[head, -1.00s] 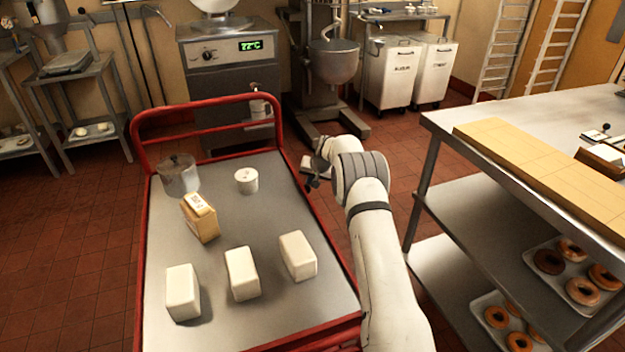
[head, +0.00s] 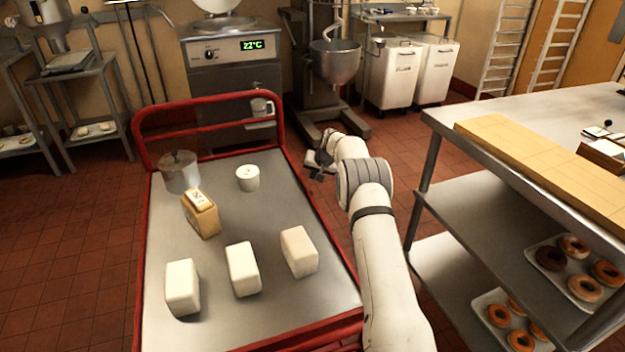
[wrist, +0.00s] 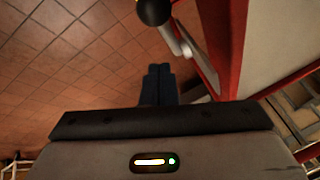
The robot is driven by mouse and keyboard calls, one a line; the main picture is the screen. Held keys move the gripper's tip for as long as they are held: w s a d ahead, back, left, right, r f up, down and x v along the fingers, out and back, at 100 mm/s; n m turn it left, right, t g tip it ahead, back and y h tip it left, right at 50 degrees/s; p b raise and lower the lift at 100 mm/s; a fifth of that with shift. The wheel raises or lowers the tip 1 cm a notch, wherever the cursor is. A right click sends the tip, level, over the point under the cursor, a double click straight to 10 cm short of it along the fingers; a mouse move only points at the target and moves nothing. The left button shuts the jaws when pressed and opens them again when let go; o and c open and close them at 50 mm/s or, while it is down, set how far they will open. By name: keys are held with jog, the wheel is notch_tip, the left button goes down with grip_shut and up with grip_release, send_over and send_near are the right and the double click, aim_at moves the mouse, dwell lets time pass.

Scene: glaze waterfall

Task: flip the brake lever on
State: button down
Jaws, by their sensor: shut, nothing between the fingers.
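The brake lever, a pale metal rod (wrist: 180,42) with a black ball knob (wrist: 153,10), shows at the top of the wrist view beside the cart's red frame (wrist: 226,45). My gripper (wrist: 158,70) is shut and empty, its dark fingertips pointing toward the knob. A visible gap separates them from the knob in the picture. In the head view my gripper (head: 320,168) is just outside the right side of the red cart (head: 312,205). I cannot make out the lever there; my arm is in front of that area.
On the cart top stand several pale blocks (head: 243,269), a yellowish package (head: 201,214), a metal pot (head: 180,172) and a white tub (head: 248,178). A steel table (head: 440,125) with trays of doughnuts stands to the right. Open tiled floor (head: 415,150) lies between.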

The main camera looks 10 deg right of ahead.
jog(key=s+f+v, duration=0.1)
jog(key=s+v, duration=0.1)
jog(key=v, duration=0.8)
jog(key=shift+d, duration=0.3)
jog(key=shift+f, duration=0.15)
jog(key=s+a+r+n+p, duration=0.1)
jog(key=s+a+r+p, duration=0.1)
jog(key=s+r+p, duration=1.05)
jog(key=s+a+r+n+p, duration=0.15)
jog(key=s+r, duration=0.65)
jog(key=r, duration=1.2)
jog(key=s+r+h+p, duration=0.1)
jog(key=s+r+p, duration=0.3)
jog(key=s, duration=0.6)
jog(key=s+r+g+p, duration=0.1)
jog(key=s+r+p, duration=0.4)
jog(key=s, duration=0.6)
jog(key=s+r+h+p, duration=0.1)
jog(key=s+r+p, duration=0.3)
jog(key=s, duration=0.7)
jog(key=shift+s+d+r+h+p, duration=0.2)
jog(key=shift+r+h+p, duration=0.15)
jog(key=shift+p, duration=0.45)
